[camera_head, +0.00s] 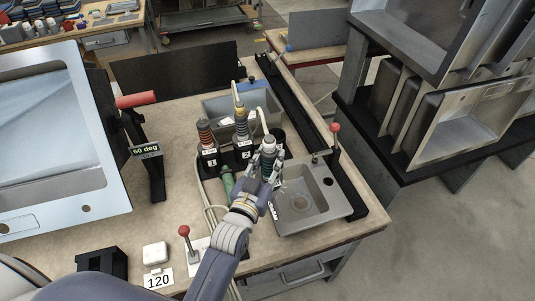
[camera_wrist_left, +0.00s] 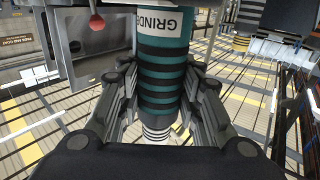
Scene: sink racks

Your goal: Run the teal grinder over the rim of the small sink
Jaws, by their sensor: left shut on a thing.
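My left gripper (camera_head: 268,163) is shut on the teal grinder (camera_head: 268,149), held upright with a hose from its top. In the left wrist view the grinder (camera_wrist_left: 163,70) has black bands and a white label reading "GRINDE", and sits between both fingers (camera_wrist_left: 165,95). The small sink (camera_head: 338,200) is a grey metal basin on the bench, just right of the gripper. The grinder is by its left rim; whether it touches the rim I cannot tell. My right gripper is not in view.
Another red-knobbed lever (camera_head: 184,231) stands at the front.

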